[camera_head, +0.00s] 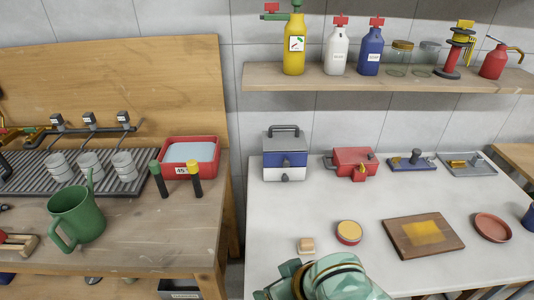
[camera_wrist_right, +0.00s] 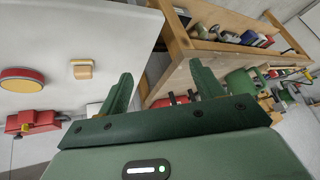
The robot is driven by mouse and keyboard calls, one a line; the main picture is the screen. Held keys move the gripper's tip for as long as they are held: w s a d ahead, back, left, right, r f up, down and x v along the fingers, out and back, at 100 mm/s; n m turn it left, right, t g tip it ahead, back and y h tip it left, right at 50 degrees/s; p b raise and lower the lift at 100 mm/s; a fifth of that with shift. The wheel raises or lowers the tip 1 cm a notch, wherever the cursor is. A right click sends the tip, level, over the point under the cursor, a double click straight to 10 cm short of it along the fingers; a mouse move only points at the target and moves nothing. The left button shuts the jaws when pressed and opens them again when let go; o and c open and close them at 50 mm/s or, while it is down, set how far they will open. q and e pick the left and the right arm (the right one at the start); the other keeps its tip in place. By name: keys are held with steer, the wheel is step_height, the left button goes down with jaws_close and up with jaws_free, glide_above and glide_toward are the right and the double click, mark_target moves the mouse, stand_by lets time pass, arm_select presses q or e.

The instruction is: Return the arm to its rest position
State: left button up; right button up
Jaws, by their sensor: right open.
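My right arm (camera_head: 338,277) comes in at the bottom of the head view, over the front edge of the white table. Its green right gripper (camera_head: 283,281) is partly cut off by the lower frame edge and points left. In the right wrist view my right gripper (camera_wrist_right: 163,90) shows two green fingers spread wide apart, with nothing between them. It is apart from the small wooden block (camera_head: 306,245) and the yellow-topped red round tin (camera_head: 349,232), which lie on the table beyond it. My left gripper is not in view.
The white table (camera_head: 290,215) also bears a lidded box (camera_head: 285,158), a red box (camera_head: 354,162) and a wooden board (camera_head: 423,235). A gap separates it from the wooden bench (camera_head: 140,235) with a green jug (camera_head: 76,217). A shelf (camera_head: 390,82) with bottles hangs above.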

steer(key=s+d+f+t+h, duration=0.1)
steer(key=s+d+h, duration=0.25)
steer(key=d, duration=0.55)
steer(key=s+d+f+n+h, duration=0.1)
steer(key=s+d+h, duration=0.25)
steer(key=d, duration=0.55)
steer(key=s+d+f+t+h, duration=0.1)
steer(key=s+d+f+h, duration=0.2)
steer(key=d, duration=0.7)
steer(key=s+a+f+g+y, duration=0.2)
steer(key=s+a+f, duration=0.1)
steer(key=f, duration=0.9)
steer(key=s+a+f+g+y, duration=0.1)
steer(key=s+a+f, duration=0.15)
steer(key=f, duration=0.85)
steer(key=s+f+m+g+y, duration=0.1)
steer(key=s+f+m, duration=0.1)
steer(key=s+f, duration=0.5)
steer(key=s+f+m+g, duration=0.1)
steer(key=s+f+g, duration=0.1)
steer(key=s+f, duration=0.6)
steer(key=s, duration=0.5)
steer(key=shift+s+d+f+m+y, duration=0.2)
steer(key=shift+s+f+m+y, duration=0.1)
steer(key=shift+m+y, duration=0.1)
steer(key=shift+r, duration=0.1)
steer(key=shift+c, duration=0.5)
